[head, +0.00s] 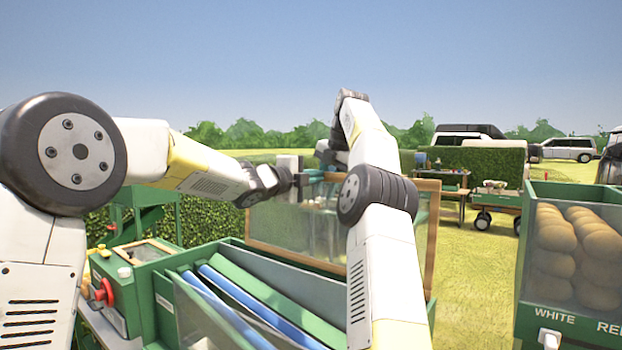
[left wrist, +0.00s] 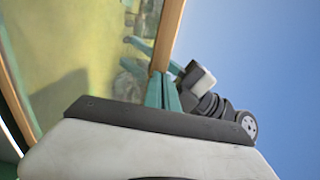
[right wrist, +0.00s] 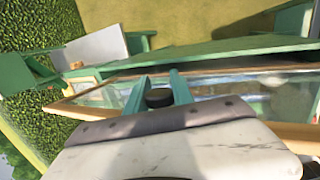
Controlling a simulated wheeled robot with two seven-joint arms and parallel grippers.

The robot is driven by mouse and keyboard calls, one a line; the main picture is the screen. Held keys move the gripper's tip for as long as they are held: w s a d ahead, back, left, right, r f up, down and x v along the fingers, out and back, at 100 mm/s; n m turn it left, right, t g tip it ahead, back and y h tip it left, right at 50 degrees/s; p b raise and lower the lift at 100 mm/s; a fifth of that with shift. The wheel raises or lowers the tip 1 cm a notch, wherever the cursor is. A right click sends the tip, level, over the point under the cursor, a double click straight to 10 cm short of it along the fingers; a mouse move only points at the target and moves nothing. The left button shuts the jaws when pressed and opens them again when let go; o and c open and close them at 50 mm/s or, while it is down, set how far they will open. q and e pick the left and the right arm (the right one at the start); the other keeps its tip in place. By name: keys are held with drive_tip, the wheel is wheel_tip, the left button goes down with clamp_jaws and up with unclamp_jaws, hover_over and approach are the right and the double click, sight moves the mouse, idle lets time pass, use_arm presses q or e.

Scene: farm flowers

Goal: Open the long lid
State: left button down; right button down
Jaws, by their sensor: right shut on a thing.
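The long lid is a clear pane in a wooden frame (head: 428,235), standing raised and tilted at the back of the green bin. My left gripper (head: 313,175) is at the lid's upper edge, its teal fingers close together. In the left wrist view, the fingers (left wrist: 165,90) lie against or beside the wooden frame (left wrist: 168,35); contact is unclear. In the right wrist view, my right gripper (right wrist: 160,85) is shut on a dark round knob (right wrist: 158,97) in front of the lid's pane. My right arm hides this grip in the head view.
The open green bin (head: 160,290) holds blue rails and green panels. A red knob (head: 104,292) is on the left machine. A green crate of potatoes (head: 540,305) stands at right. Hedges, a cart (head: 495,200) and cars are behind. Open grass lies beyond the lid.

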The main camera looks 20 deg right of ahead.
drive_tip(key=shift+s+a, duration=0.15)
drive_tip(key=shift+s, duration=0.05)
drive_tip(key=c, duration=1.1)
unclamp_jaws()
drive_tip(key=shift+r, duration=0.1)
drive_tip(key=shift+r, duration=0.3)
